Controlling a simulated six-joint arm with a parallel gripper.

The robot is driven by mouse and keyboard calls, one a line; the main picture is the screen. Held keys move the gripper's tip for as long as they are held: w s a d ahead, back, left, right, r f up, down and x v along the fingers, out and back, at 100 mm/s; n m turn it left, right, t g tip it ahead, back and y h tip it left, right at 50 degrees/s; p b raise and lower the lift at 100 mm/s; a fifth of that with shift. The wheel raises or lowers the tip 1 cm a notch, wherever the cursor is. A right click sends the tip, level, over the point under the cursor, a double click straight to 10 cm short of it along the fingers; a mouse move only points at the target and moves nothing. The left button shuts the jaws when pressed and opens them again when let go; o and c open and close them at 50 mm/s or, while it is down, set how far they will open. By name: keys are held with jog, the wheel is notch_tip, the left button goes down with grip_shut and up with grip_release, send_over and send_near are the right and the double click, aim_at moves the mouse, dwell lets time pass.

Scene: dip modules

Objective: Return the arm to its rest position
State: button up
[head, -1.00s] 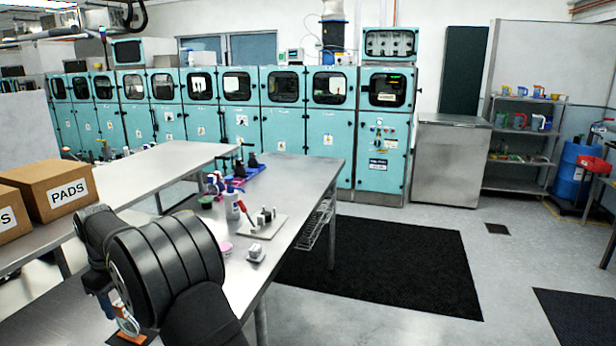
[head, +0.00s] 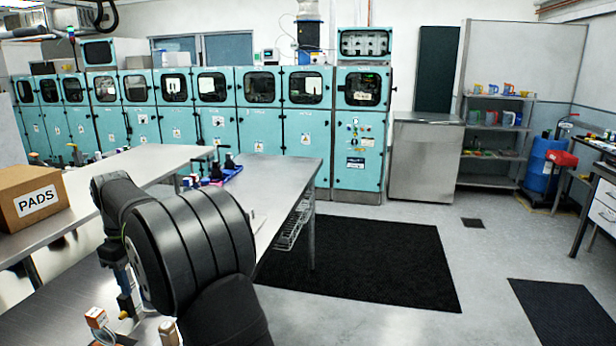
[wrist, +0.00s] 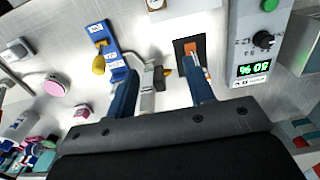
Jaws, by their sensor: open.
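My gripper (wrist: 162,85) shows in the wrist view with its two blue fingers spread apart. It is open. A small grey metal piece with a dark clamp (wrist: 152,82) shows between the fingers, and I cannot tell how far below them it lies. In the head view my dark arm fills the lower left, over the metal bench (head: 262,205). The gripper's fingers cannot be made out there.
The wrist view shows a blue plate with a yellow knob (wrist: 102,55), a pink disc (wrist: 56,86), an orange piece on a black square (wrist: 189,48) and a box with a green display (wrist: 254,69). A PADS carton (head: 35,200) stands left of my arm. Dark mats (head: 365,262) lie on clear floor.

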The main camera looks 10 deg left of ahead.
jog(key=s+a, duration=0.3)
jog(key=s, duration=0.8)
jog(key=s+a, duration=0.3)
jog(key=s, duration=0.8)
jog(key=s+a, duration=0.3)
jog(key=s, duration=0.7)
notch_tip(320, 180, down, 7)
jog(key=shift+s, duration=0.15)
